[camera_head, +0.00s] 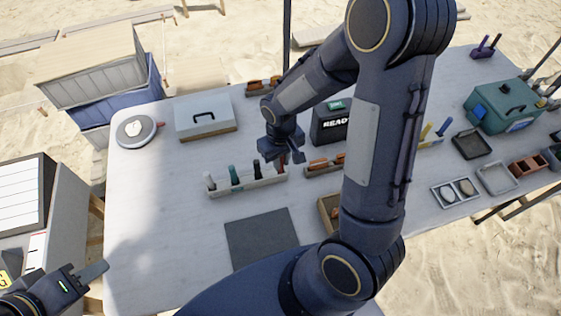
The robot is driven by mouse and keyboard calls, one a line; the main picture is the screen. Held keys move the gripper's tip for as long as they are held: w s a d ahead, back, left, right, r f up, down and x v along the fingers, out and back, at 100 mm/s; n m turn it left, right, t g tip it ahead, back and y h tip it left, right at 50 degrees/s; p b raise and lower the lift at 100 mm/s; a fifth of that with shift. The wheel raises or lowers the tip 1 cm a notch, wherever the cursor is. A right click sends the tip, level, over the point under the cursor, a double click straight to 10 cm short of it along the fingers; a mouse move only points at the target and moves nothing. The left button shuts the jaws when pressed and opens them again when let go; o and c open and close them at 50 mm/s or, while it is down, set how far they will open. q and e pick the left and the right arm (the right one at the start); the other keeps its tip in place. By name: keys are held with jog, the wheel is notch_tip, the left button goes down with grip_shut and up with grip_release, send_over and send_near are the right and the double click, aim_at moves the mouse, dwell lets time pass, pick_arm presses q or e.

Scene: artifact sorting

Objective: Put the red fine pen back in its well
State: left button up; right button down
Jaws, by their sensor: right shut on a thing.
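A long pale rack (245,187) with wells stands near the middle of the table. Several upright pens or markers with dark, green and pale tops stand in it. My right gripper (283,158) is over the right end of the rack, pointing down and shut on a thin thing, likely the red fine pen. Its fingers mostly hide that thing. I cannot tell whether its tip is inside a well. My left gripper (88,274) is at the lower left, away from the rack, and its jaw opening does not show clearly.
A dark square mat (261,238) lies in front of the rack. A grey case (205,119) and a round white device (136,131) are behind on the left. A dark box marked READY (329,124) is behind. My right arm hides part of the table. The left front is clear.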

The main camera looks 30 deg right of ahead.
jog(key=shift+w+d+f, duration=0.25)
jog(key=shift+w+f, duration=0.2)
jog(key=shift+f, duration=0.6)
jog(key=shift+w+d+f, duration=0.2)
jog(key=shift+w+f, duration=0.2)
jog(key=shift+f, duration=0.7)
jog(key=shift+w+d+f, duration=0.25)
jog(key=shift+w+f, duration=0.2)
jog(key=shift+f, duration=0.6)
jog(key=shift+f, duration=0.15)
jog(key=c, duration=1.4)
grip_release()
jog(key=shift+o, duration=0.2)
